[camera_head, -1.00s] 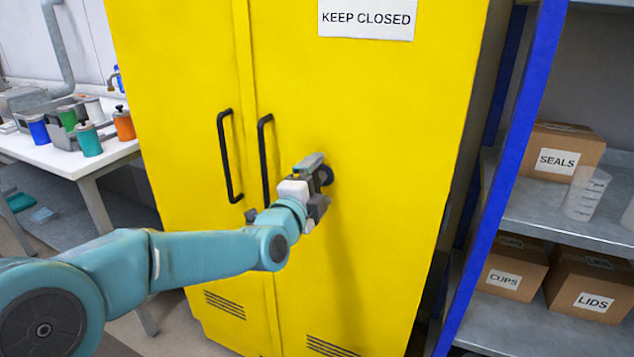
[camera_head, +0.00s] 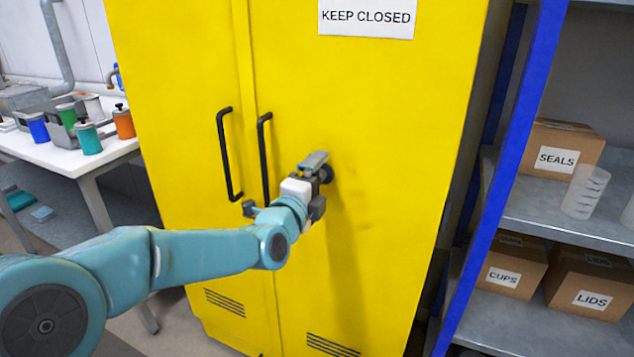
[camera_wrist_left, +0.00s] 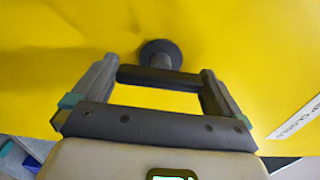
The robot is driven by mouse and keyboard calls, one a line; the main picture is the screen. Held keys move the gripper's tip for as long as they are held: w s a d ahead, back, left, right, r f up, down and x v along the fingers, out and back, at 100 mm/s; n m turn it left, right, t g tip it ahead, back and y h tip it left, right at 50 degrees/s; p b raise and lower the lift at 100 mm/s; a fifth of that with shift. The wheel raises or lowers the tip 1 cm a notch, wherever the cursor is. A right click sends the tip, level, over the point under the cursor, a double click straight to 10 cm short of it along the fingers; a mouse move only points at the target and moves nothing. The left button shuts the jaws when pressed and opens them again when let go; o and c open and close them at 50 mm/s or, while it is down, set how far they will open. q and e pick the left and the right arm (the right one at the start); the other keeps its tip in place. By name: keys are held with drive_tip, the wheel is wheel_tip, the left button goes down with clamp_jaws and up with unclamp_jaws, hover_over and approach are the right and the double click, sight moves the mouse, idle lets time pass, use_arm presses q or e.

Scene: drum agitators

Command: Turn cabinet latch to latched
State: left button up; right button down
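The yellow cabinet (camera_head: 375,130) stands in front of me with both doors closed. Its latch (camera_head: 326,174) is on the right door, to the right of the black door handles, and is mostly hidden by my left gripper (camera_head: 317,182). In the left wrist view the latch shows as a round dark base with a dark bar (camera_wrist_left: 160,78) across it. The bar lies between the widely spaced fingers of my left gripper (camera_wrist_left: 160,88), and its ends appear to meet both fingers. The latch's exact angle is hard to tell from the head view. My right gripper is not in view.
Two black door handles (camera_head: 228,155) stick out left of the latch. A blue-posted shelf (camera_head: 520,130) with boxes stands close on the right. A white table (camera_head: 75,160) with coloured canisters is on the left.

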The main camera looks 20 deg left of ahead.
use_arm(q)
drive_tip(key=s, duration=1.6)
drive_tip(key=shift+s+a, duration=0.15)
